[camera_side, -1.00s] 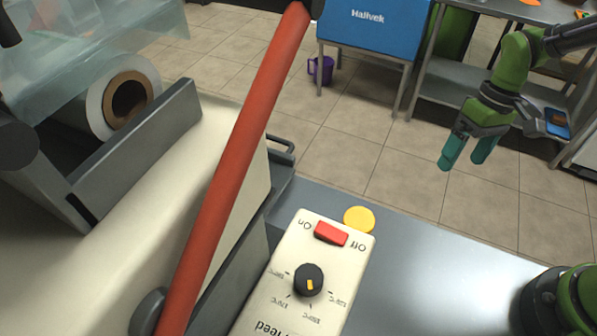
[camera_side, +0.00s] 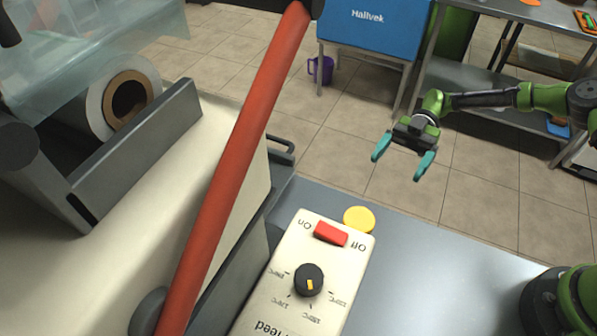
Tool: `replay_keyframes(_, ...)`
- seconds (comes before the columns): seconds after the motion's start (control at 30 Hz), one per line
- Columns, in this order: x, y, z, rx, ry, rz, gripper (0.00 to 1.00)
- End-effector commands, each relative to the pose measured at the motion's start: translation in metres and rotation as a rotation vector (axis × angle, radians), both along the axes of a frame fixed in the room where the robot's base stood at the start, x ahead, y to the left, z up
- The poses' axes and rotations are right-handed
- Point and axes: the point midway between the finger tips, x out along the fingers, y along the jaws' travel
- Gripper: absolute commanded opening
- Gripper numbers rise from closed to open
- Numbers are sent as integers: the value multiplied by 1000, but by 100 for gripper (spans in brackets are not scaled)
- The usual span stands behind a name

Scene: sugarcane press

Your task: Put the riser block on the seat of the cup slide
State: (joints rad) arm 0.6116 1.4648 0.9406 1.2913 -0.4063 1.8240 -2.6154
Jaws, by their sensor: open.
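My gripper (camera_side: 399,167) is open and empty, its teal fingers spread apart. It hangs above and beyond the far edge of the grey metal table (camera_side: 440,255), with floor tiles behind it in the picture. I cannot pick out a riser block or a cup slide with a seat in this view. The large machine at the left may hide them.
A machine with a long red lever (camera_side: 235,160) fills the left side. A control box (camera_side: 285,290) with a red switch and dial stands beside a yellow disc (camera_side: 359,220). A blue box (camera_side: 373,28) and purple mug (camera_side: 321,69) are farther back.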

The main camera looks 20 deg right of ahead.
Motion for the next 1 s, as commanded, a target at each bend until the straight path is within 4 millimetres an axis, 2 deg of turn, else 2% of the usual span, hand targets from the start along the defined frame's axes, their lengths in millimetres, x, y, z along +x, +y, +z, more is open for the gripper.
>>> replay_keyframes(0.17,-6,5,1,60,-67,25,93)
replay_keyframes(0.63,-57,82,-13,59,-68,26,93)
replay_keyframes(1.0,-76,111,-17,57,-68,27,93)
